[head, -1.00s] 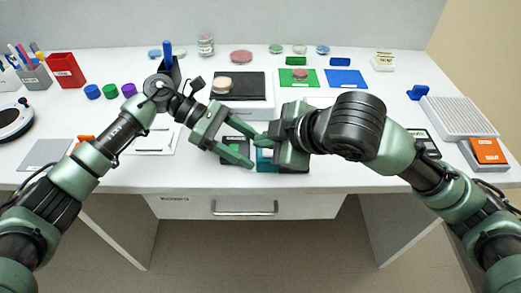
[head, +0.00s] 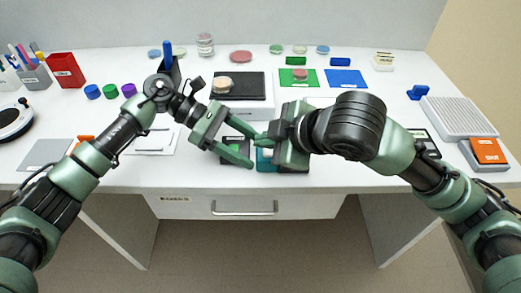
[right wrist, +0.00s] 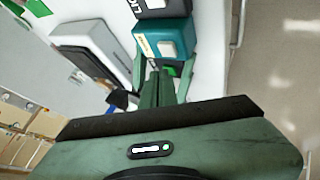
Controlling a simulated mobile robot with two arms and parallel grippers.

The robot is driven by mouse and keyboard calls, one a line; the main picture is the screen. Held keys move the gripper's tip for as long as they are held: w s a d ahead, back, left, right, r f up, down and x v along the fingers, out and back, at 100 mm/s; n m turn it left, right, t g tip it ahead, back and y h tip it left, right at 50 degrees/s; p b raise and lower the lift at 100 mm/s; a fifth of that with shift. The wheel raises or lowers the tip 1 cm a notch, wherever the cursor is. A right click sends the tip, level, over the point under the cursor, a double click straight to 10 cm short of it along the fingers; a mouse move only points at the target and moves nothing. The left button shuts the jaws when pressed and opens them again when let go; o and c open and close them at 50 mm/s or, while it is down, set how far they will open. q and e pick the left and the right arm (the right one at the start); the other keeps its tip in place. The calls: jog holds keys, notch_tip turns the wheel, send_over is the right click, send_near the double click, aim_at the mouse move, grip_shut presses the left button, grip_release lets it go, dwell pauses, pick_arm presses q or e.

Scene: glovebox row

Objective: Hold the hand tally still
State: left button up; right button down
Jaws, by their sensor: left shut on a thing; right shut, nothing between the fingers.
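The teal block with a cream label and a pale square, which looks like the hand tally (right wrist: 163,40), sits near the desk's front edge. In the head view the teal tally (head: 265,160) is partly covered by my right gripper. My left gripper (head: 257,152) reaches in from the left and is shut on the tally, one finger on each side of it. My right gripper (right wrist: 159,74) is shut and empty, its fingertips beside the tally; I cannot tell whether they touch it. In the head view, the right hand hides its own fingertips.
A dark item with a green patch (head: 236,147) lies under my left fingers. A black labelled box (right wrist: 160,8) stands beside the tally. A balance with a dark top (head: 240,86) is behind. The drawer handle (head: 244,208) is below the desk edge.

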aim_at(271, 154)
jog(key=shift+d+f, duration=0.1)
jog(key=shift+d, duration=0.05)
dwell(0.8)
jog(key=shift+d+f, duration=0.35)
jog(key=shift+d, duration=0.3)
jog(key=shift+f, duration=0.45)
dwell(0.4)
jog(key=shift+w+r, duration=0.1)
jog(key=shift+r, duration=0.75)
jog(key=shift+r, duration=2.5)
